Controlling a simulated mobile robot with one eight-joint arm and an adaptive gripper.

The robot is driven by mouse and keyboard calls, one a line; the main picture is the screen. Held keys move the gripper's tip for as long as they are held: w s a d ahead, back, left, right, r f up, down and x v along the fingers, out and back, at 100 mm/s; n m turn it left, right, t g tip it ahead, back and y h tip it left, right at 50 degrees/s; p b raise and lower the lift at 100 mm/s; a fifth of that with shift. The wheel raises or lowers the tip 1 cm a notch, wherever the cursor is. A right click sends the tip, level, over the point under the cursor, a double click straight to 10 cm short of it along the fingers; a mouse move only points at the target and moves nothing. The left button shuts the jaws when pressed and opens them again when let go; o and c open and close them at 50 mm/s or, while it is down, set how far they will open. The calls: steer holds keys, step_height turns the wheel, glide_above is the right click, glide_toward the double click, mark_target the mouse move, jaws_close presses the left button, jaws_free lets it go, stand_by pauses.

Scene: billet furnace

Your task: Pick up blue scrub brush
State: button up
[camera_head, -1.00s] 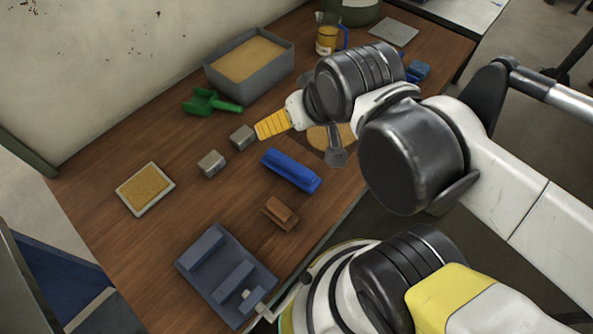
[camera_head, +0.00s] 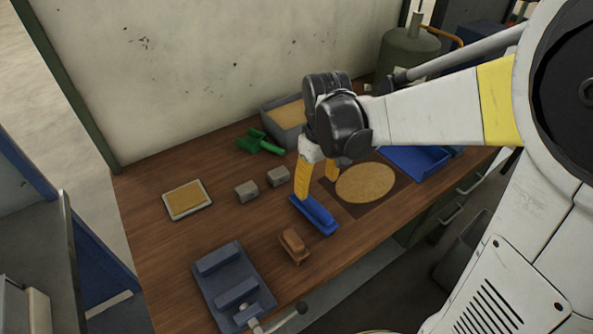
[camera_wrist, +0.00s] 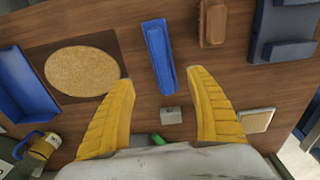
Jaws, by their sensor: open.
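The blue scrub brush (camera_head: 319,217) lies on the wooden bench, near the bench's front edge. In the wrist view the brush (camera_wrist: 159,56) lies lengthwise between and ahead of the two yellow fingers. My gripper (camera_head: 317,188) is open and empty, pointing down just above the brush, with one finger overlapping its far end in the head view. In the wrist view my gripper (camera_wrist: 160,77) has a finger on each side of the brush's near end, with gaps. I cannot tell the exact height of the fingertips above the bench.
A brown brush-like block (camera_head: 293,245) lies left of the blue brush, and a blue-grey vise (camera_head: 232,269) further left. A round tan disc (camera_head: 366,183) on a dark mat lies to the right. Two grey blocks (camera_head: 246,190) (camera_head: 277,177) and a green scoop (camera_head: 259,142) lie behind.

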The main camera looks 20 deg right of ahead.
mark_target(315, 202)
steer(key=shift+a+f+g, duration=0.1)
steer(key=shift+f+g, duration=0.2)
steer(key=shift+f, duration=0.65)
step_height(315, 202, down, 6)
steer(key=shift+r+b, duration=0.25)
steer(key=shift+b, duration=0.8)
step_height(315, 202, down, 5)
steer(key=b, duration=0.2)
steer(key=shift+f+b, duration=0.1)
steer(key=shift+b, duration=0.25)
steer(key=c, duration=1.4)
